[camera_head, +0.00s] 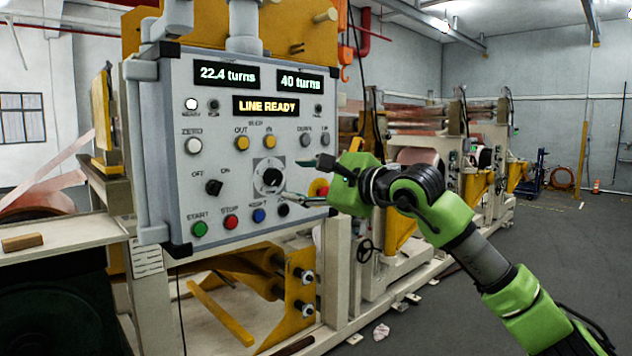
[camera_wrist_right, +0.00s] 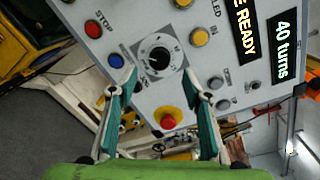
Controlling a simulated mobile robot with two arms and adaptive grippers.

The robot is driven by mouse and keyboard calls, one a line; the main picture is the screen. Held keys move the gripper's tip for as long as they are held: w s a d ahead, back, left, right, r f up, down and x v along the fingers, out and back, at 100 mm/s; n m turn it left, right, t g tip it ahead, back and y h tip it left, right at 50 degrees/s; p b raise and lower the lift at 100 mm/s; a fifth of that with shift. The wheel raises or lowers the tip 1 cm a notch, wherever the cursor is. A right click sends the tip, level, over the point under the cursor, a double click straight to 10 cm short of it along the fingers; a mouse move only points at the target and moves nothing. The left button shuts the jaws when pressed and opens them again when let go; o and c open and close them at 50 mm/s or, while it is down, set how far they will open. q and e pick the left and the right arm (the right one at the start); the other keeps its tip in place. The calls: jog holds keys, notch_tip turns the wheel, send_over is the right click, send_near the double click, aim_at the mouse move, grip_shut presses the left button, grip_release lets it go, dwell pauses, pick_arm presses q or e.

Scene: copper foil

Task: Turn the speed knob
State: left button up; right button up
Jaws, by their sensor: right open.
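The speed knob is a round black knob (camera_head: 272,177) on a light square dial plate, low on the right side of the grey control panel (camera_head: 222,213). In the right wrist view the knob (camera_wrist_right: 160,58) has a light dial ring around it and sits ahead, between the two finger lines. My right gripper (camera_head: 291,179) is open and empty just right of the knob. Its fingertips (camera_wrist_right: 158,70) look spread wider than the knob, one on each side; I cannot tell the exact gap to the panel. My left gripper is not in view.
Near the knob are a red emergency button (camera_wrist_right: 168,118), a blue button (camera_head: 258,215), a red stop button (camera_head: 231,222) and a black switch (camera_head: 214,187). Displays (camera_head: 266,105) glow above, one reading LINE READY. Open floor (camera_head: 540,270) lies to the right.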

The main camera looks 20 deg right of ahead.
jog(key=v, duration=0.4)
jog(key=shift+s+d, duration=0.1)
jog(key=shift+s, duration=0.3)
